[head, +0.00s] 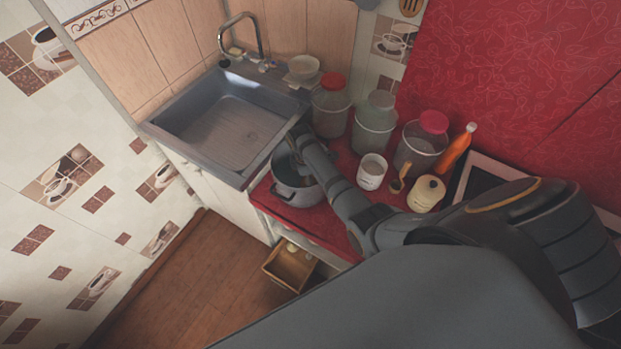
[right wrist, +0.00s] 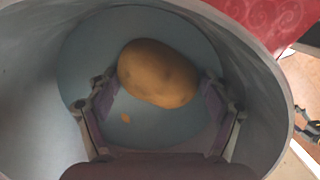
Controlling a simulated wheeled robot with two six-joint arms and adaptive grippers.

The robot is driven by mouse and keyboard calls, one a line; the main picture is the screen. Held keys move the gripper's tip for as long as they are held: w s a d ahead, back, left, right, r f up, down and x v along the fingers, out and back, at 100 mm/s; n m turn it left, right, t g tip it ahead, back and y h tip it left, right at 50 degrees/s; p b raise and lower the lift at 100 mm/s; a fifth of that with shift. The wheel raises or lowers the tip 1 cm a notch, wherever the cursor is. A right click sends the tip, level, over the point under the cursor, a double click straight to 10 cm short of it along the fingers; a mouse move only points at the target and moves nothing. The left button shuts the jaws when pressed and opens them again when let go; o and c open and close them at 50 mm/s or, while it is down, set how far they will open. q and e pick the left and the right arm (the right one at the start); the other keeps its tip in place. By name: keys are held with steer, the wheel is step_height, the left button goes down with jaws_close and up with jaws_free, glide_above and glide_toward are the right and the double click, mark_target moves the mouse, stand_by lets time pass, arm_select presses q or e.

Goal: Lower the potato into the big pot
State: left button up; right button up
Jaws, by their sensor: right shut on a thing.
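The big pot (head: 297,193) is a grey metal pot on the red counter, just right of the sink. My right gripper (head: 300,148) reaches down into it from above; its fingertips are hidden in the head view. In the right wrist view the pot's wall (right wrist: 32,95) surrounds my right gripper (right wrist: 160,95). The potato (right wrist: 158,73), brown and oval, lies between the two fingers inside the pot, and the gripper is shut on it. I cannot tell whether it touches the pot floor. The potato is hidden in the head view.
A steel sink (head: 235,130) adjoins the pot on the left. A white mug (head: 371,173), a cream lidded pot (head: 426,194), an orange bottle (head: 456,148) and several jars stand to the right. A wooden box (head: 288,268) is below the counter. A small orange patch (right wrist: 125,118) shows on the pot floor.

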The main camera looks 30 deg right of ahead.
steer(key=shift+f+b, duration=0.75)
steer(key=shift+f, duration=0.4)
stand_by(0.4)
steer(key=o, duration=1.2)
steer(key=r, duration=0.4)
steer(key=a+r, duration=0.1)
steer(key=r, duration=0.7)
steer(key=shift+w+a, duration=0.15)
steer(key=shift+w, duration=0.25)
steer(key=shift+f, duration=0.15)
